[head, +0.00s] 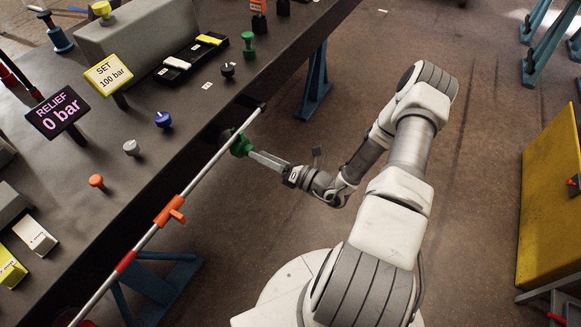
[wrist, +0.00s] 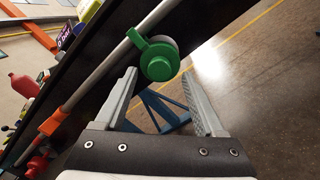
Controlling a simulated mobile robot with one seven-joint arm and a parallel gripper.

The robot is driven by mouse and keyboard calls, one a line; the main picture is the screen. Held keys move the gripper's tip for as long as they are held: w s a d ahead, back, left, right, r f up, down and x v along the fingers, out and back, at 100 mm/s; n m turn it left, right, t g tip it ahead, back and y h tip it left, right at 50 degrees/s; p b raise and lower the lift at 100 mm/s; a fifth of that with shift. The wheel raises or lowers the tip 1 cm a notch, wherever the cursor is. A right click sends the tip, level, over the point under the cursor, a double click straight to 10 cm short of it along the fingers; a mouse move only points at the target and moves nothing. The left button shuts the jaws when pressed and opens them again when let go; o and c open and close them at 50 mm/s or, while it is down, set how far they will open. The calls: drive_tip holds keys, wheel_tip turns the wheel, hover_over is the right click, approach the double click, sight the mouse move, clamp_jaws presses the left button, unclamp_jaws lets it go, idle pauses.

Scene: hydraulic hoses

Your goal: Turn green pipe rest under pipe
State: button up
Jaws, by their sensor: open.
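The green pipe rest (head: 241,146) sits on the front edge of the dark bench, at the pipe's upper part. In the wrist view the green rest (wrist: 160,60) shows a round knob with a tab reaching up beside the pipe (wrist: 146,22). I cannot tell whether the tab touches the pipe. The long grey pipe (head: 192,187) runs slantwise along the bench front in the head view. My gripper (head: 250,155) is open and points at the green rest. In the wrist view its two fingers (wrist: 160,76) are spread on either side below the knob, apart from it.
An orange rest (head: 170,211) and a red band (head: 125,262) are lower along the pipe. The bench (head: 110,175) carries knobs, a "RELIEF 0 bar" display (head: 57,110) and a "SET 100 bar" sign (head: 108,74). A yellow cabinet (head: 552,200) stands at right. Floor between is clear.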

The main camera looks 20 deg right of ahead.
drive_tip(key=v, duration=1)
drive_tip(key=shift+w+r, duration=0.1)
